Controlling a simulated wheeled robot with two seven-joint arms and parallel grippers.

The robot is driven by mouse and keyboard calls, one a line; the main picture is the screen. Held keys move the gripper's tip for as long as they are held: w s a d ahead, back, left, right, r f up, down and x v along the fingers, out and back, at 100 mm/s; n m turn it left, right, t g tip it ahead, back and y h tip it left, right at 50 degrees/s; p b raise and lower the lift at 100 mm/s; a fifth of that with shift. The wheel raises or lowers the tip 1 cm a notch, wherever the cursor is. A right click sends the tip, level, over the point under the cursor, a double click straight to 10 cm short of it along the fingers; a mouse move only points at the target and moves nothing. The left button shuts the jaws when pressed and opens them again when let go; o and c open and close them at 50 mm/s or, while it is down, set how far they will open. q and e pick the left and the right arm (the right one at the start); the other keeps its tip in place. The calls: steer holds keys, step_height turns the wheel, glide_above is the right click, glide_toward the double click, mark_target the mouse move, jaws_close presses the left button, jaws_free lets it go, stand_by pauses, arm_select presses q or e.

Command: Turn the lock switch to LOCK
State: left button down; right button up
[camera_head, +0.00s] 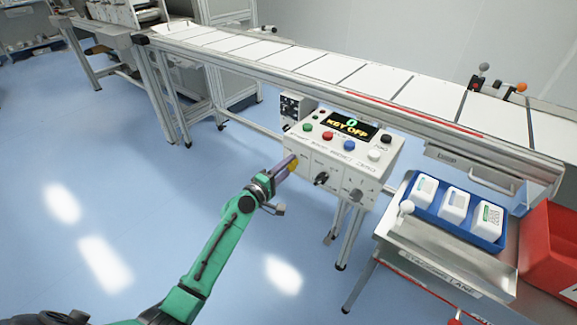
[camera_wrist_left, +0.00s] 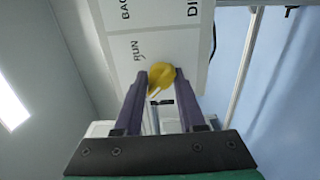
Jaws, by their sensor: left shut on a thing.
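The control panel (camera_head: 345,145) is a white box with a dark screen (camera_head: 350,127) reading "0 KEY OFF". A yellow switch knob (camera_head: 293,166) sits at the left end of the panel's lower front. My left gripper (camera_head: 290,167) is at this knob. In the left wrist view the two purple fingers of my left gripper (camera_wrist_left: 161,78) are shut on the yellow knob (camera_wrist_left: 158,76). The label RUN shows beside the knob; a LOCK label is not readable here. My right gripper is not in view.
Coloured buttons, a black knob (camera_head: 321,179) and another small switch (camera_head: 356,195) are on the same panel. A conveyor (camera_head: 345,70) runs behind it. A blue tray (camera_head: 412,204) with white containers and a red bin (camera_head: 552,245) stand at the right.

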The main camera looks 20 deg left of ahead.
arm_select(q)
steer(key=shift+a+r, duration=0.15)
steer(key=shift+r, duration=0.05)
steer(key=c, duration=0.5)
jaws_free()
steer(key=shift+f, duration=0.15)
steer(key=b+v, duration=0.2)
steer(key=v, duration=1.2)
steer(key=shift+s, duration=0.25)
steer(key=shift+f, duration=0.1)
